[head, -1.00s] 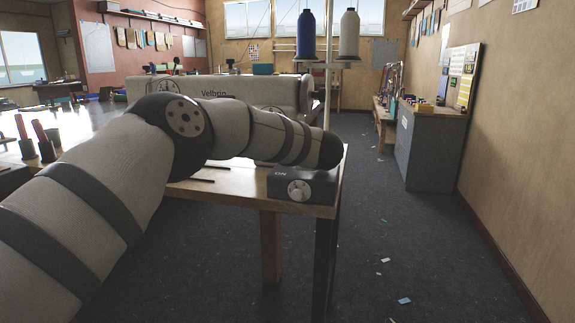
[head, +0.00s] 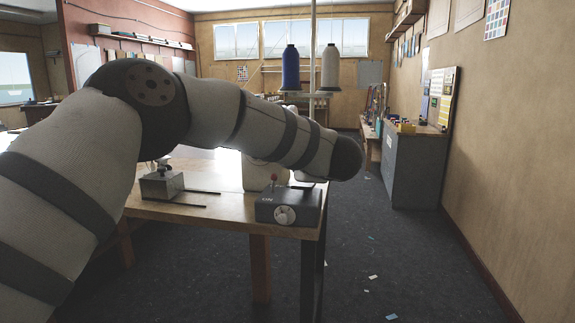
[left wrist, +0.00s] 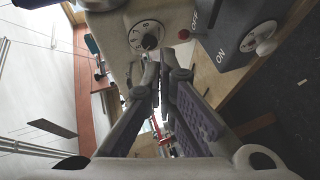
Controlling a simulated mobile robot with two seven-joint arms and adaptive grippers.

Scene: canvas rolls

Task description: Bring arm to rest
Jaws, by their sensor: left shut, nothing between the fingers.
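My left arm (head: 275,130) comes in from the left in the head view and reaches across above the table. Its gripper is hidden behind the arm there. In the left wrist view, my left gripper (left wrist: 160,66) is shut and empty, with its fingertips close to a cream machine (left wrist: 172,18) with a numbered dial (left wrist: 147,36). I cannot tell whether they touch it. My right gripper is in neither view.
A dark ON/OFF switch box (head: 303,206) sits at the near right corner of the wooden table (head: 225,223). Blue (head: 290,68) and white (head: 330,68) thread cones stand behind. A grey cabinet (head: 412,170) lines the right wall. The floor between is open, with scraps.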

